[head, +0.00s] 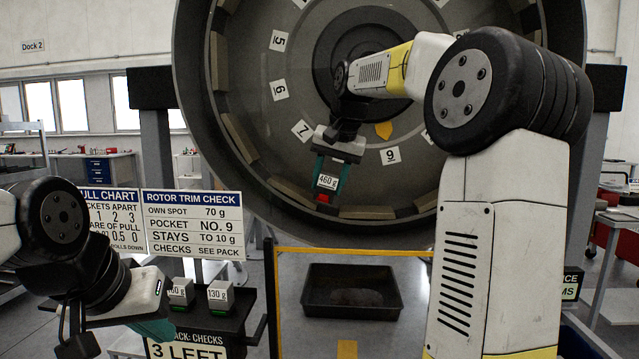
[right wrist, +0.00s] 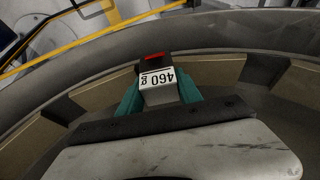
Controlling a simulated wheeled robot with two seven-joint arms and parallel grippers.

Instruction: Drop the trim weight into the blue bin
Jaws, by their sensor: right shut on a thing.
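A grey trim weight marked 460 g (head: 327,181) is held between the teal fingers of my right gripper (head: 325,190), in front of the lower inside of the large round engine casing. In the right wrist view the weight (right wrist: 158,88) sits between both teal fingers (right wrist: 158,95), with a red patch at its far end. A blue edge (head: 592,341) shows at the bottom right of the head view, mostly hidden by my right arm; I cannot tell if it is the blue bin. My left gripper (head: 155,329) is low at the left, its fingers mostly hidden.
Two weights, one marked 130 g (head: 218,295), stand on a black stand (head: 235,318) near my left gripper. A black tray (head: 320,311) lies inside a yellow frame, below the casing (head: 200,120). The trim check sign (head: 192,224) stands at the left.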

